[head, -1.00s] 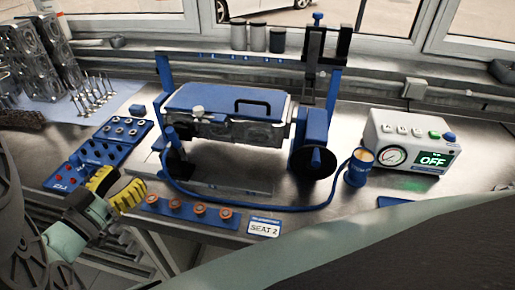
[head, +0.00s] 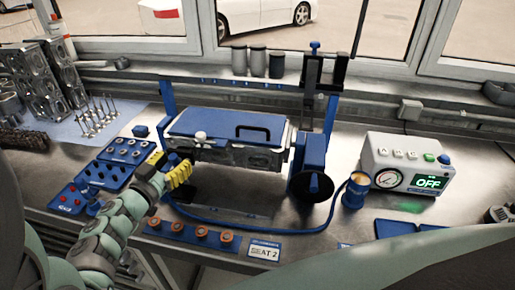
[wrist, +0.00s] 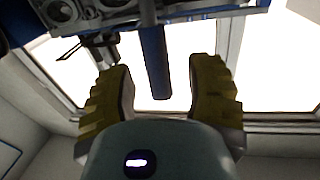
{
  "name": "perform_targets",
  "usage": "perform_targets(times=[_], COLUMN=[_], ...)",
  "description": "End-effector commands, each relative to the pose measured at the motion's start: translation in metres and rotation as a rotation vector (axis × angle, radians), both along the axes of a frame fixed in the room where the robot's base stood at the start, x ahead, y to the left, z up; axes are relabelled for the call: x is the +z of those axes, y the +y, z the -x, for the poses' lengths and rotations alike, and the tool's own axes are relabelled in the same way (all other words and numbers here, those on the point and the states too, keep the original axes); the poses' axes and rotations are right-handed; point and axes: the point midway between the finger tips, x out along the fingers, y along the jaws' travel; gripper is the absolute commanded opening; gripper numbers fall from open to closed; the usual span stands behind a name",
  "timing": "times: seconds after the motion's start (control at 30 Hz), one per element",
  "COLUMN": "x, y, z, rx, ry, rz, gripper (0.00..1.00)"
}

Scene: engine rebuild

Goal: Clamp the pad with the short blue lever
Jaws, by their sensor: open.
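The blue pad (head: 225,125) with a black handle lies on top of the metal engine part (head: 240,157) in the blue fixture. My gripper (head: 172,167) has yellow ribbed fingers and is at the fixture's left end. In the wrist view my gripper (wrist: 160,95) is open, with one finger on each side of a blue bar (wrist: 154,65). This bar looks like the short blue lever; its free end points toward my palm, and gaps show on both sides. In the head view my gripper hides the lever.
A blue hose runs along the front to a brass-topped blue fitting (head: 356,190). A control box (head: 408,165) reading OFF stands right. Blue trays (head: 108,175) lie left, and a strip with orange rings (head: 190,235) lies in front. A black round knob (head: 312,186) is at the fixture's right end.

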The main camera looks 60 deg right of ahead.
Motion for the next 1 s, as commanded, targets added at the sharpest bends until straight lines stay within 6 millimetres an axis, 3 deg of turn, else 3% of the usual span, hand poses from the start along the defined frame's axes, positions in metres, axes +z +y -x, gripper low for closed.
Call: perform_targets(times=[0.4, 0.43, 1.0], x=[-0.0014, -0.0014, -0.0009], y=[-0.0092, -0.0092, -0.0085], z=[0.0002, 0.0002, -0.0005], rx=[-0.004, -0.004, -0.003], ry=[0.003, 0.003, 0.002], rz=[-0.003, -0.003, -0.002], gripper=[0.52, 0.57, 0.0])
